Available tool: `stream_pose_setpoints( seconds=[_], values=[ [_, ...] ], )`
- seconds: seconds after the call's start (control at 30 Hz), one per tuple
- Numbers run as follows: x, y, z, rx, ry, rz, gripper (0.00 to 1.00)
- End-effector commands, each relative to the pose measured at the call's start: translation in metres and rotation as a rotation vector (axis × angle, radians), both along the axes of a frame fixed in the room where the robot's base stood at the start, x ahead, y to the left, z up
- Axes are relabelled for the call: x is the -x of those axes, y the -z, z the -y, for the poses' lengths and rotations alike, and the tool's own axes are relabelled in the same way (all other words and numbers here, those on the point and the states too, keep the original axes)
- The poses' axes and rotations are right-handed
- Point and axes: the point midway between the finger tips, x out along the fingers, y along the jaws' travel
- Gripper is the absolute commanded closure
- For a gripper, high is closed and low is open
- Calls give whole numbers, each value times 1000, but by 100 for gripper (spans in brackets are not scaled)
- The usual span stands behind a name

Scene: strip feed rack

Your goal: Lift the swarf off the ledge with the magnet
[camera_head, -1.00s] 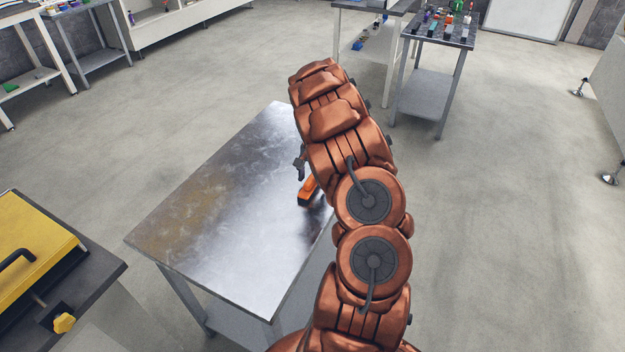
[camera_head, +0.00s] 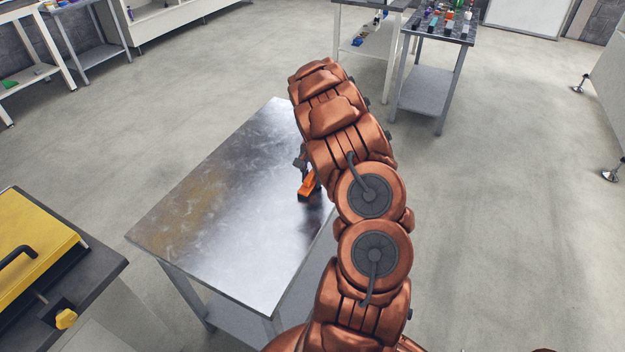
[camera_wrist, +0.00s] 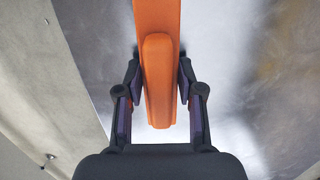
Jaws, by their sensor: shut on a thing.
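My gripper (camera_wrist: 161,85) is shut on a long orange bar-shaped tool, probably the magnet (camera_wrist: 158,60); its fingers press on both sides of it. In the head view the orange tool (camera_head: 308,188) shows beside my arm, over the right part of a shiny metal table (camera_head: 220,210). A dark part of my gripper (camera_head: 300,164) shows just above it; my arm hides the rest. I cannot tell whether the tool touches the tabletop. No swarf can be made out in either view, and I cannot pick out the ledge.
The visible metal tabletop is bare. A yellow-lidded unit (camera_head: 35,250) with a black handle stands at the lower left. A small table (camera_head: 430,28) with several coloured items stands at the back. Benches line the far left. The floor right of my arm is open.

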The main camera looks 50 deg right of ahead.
Motion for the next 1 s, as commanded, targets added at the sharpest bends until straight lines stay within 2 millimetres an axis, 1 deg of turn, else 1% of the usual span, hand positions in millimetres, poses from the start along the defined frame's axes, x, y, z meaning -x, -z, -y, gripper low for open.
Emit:
stream_pose_setpoints(
  seconds=[0.47,0.67,0.83,1.0],
  values=[
    [-1,-2,0,1,0,1,100],
    [-1,-16,0,2,0,3,100],
    [0,-36,0,2,1,3,100],
    [13,-36,-6,1,3,-2,100]
  ],
)
